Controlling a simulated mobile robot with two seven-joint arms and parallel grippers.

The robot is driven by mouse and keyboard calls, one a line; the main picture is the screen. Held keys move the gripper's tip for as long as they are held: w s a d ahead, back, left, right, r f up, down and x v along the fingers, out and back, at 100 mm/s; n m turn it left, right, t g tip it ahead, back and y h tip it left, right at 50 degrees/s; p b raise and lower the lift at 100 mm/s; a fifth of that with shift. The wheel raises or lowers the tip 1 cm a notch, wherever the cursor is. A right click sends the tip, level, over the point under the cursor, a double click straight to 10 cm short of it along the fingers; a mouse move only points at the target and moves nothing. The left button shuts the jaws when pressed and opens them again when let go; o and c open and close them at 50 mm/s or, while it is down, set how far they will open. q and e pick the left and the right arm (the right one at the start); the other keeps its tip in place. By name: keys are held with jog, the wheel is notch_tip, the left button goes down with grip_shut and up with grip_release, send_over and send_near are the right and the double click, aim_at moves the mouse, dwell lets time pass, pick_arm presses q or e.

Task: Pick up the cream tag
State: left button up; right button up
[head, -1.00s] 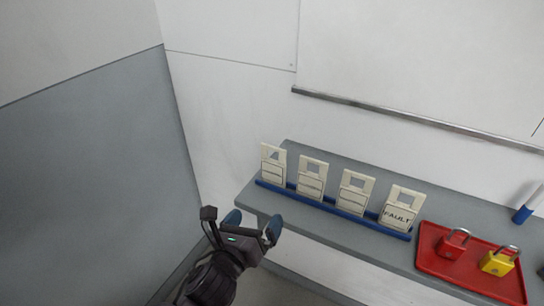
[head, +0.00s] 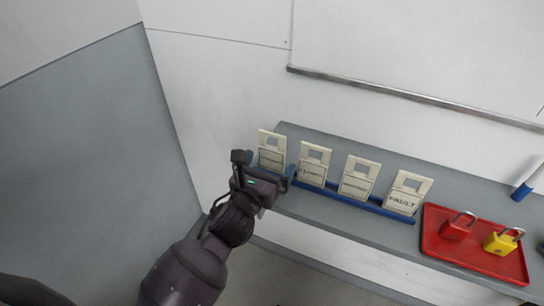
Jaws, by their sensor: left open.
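Several cream tags stand upright in a row in a blue rack (head: 370,207) on a grey shelf. The leftmost tag (head: 271,148) has its lower part close behind my left gripper. To its right are a second tag (head: 314,163), a third tag (head: 359,177) and a tag marked FAULT (head: 408,192). My left gripper (head: 270,172) is open, its blue-tipped fingers to either side of the leftmost tag in the picture. I cannot tell whether it touches the tag. My right gripper is not in view.
A red tray (head: 432,243) on the shelf (head: 335,226) holds a red padlock (head: 458,226) and a yellow padlock (head: 503,241). A blue-and-white marker-like object (head: 524,190) is at the far right. A wall rises behind the shelf, and a grey panel is at left.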

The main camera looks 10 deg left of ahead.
aim_at(271, 158)
pick_arm(q)
jog(key=shift+w+d+f, duration=0.1)
jog(key=shift+w+d, duration=0.05)
jog(key=shift+w, duration=1.2)
jog(key=shift+w+d, duration=0.1)
jog(key=shift+w, duration=1.2)
jog(key=c, duration=1)
